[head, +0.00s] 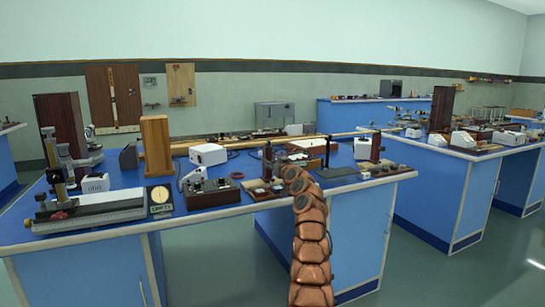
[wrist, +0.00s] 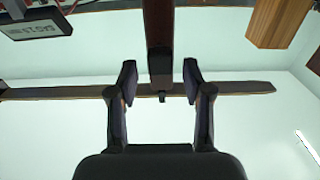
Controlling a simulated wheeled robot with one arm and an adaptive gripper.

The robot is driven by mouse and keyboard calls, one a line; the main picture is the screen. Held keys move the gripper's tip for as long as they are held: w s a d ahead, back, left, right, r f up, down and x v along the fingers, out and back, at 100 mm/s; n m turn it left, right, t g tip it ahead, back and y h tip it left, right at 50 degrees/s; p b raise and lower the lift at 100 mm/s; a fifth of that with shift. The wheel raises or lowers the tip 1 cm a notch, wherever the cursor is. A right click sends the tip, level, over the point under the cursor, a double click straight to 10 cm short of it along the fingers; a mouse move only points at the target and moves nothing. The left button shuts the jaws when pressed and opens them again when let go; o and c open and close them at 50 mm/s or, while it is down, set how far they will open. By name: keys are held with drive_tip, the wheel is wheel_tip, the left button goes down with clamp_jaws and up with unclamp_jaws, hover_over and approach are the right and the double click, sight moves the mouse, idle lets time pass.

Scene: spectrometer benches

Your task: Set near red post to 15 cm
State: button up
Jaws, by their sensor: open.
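In the wrist view, which looks upside down, a dark reddish-brown upright post (wrist: 158,22) comes in from the top edge with a darker block (wrist: 160,68) at its end. My gripper (wrist: 160,80) is open, and its two fingers stand apart on either side of that block, with a gap at each side. I cannot tell how deep the block lies between them. In the head view, a thin dark post (head: 268,158) stands on the near bench beside the end of my copper arm. My fingers are hidden there. A wider reddish post (head: 376,147) stands farther right. No height reading is legible.
The near blue bench (head: 225,214) is crowded. It holds a wooden box (head: 156,146), a white instrument (head: 208,154), a meter (head: 160,199) and a metal slide apparatus (head: 90,211). Another blue bench (head: 440,195) stands at the right. A floor aisle lies between them.

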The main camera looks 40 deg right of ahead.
drive_tip(key=shift+w+r+p, duration=0.15)
drive_tip(key=shift+w+p, duration=0.25)
drive_tip(key=shift+p, duration=0.35)
drive_tip(key=shift+w+d+f+p, duration=0.2)
drive_tip(key=shift+w+d+p, duration=0.05)
drive_tip(key=shift+p, duration=0.55)
drive_tip(key=shift+w+f, duration=0.1)
drive_tip(key=shift+c, duration=0.3)
clamp_jaws()
